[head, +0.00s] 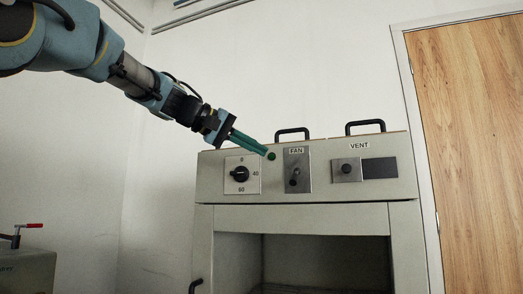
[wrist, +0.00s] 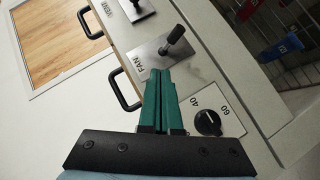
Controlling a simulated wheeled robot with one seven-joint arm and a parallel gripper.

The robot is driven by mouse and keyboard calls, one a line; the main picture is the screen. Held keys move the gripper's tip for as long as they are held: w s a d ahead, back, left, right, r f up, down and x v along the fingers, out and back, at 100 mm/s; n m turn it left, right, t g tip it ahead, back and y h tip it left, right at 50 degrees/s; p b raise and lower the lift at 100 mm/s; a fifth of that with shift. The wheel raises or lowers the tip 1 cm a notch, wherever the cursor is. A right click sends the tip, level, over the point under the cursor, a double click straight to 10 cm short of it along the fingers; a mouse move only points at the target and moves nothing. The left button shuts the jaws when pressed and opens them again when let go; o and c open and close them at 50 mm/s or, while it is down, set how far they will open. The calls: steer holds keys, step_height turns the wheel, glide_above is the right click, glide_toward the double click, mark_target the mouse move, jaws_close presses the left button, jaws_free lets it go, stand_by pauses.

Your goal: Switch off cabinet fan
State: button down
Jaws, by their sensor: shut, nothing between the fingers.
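The fan switch is a dark lever (head: 293,182) on a metal plate (head: 304,164) marked FAN, on the front panel of the grey cabinet (head: 218,186). Its black tip leans down, away from the label. It also shows in the wrist view as a lever (wrist: 177,35) on its plate (wrist: 187,73). My gripper (head: 264,151) has teal fingers, shut and empty, up and left of the switch. In the wrist view the fingertips (wrist: 158,73) lie over the plate's near edge, apart from the lever.
A black dial (head: 240,174) sits left of the switch, and a VENT knob (head: 346,169) right of it. Two black handles (head: 292,131) (head: 365,123) stand on top. The cabinet's front is open below. A wooden door (head: 470,140) is at right.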

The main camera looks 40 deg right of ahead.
steer(key=a+b, duration=0.1)
steer(key=a, duration=0.7)
steer(key=shift+w+f, duration=0.35)
steer(key=shift+w, duration=0.05)
steer(key=w+a+f+n+t+y, duration=0.15)
steer(key=w+a+f, duration=0.3)
steer(key=f, duration=0.55)
steer(key=w+a+f+n+t+y, duration=0.1)
steer(key=w+a+f+n+y, duration=0.15)
steer(key=a+f, duration=0.45)
steer(key=w+a+f+n+t+y, duration=0.2)
steer(key=w+f+y, duration=0.15)
steer(key=f, duration=0.85)
steer(key=s+a+f+g+y+p, duration=0.1)
steer(key=s+a+f+y, duration=0.3)
steer(key=a+f, duration=0.75)
steer(key=s+a+f+g+y, duration=0.1)
steer(key=s+a+f+y, duration=0.2)
steer(key=s+a+f, duration=0.6)
steer(key=w+r+p, duration=0.2)
steer(key=r+p, duration=0.6)
steer(key=p, duration=0.1)
steer(key=w+a+r+p, duration=0.1)
steer(key=r+p, duration=0.8)
steer(key=p, duration=0.1)
steer(key=shift+w+a, duration=0.3)
steer(key=shift+w, duration=0.05)
steer(key=shift+r+t+h, duration=0.1)
steer(key=shift+t+h, duration=0.15)
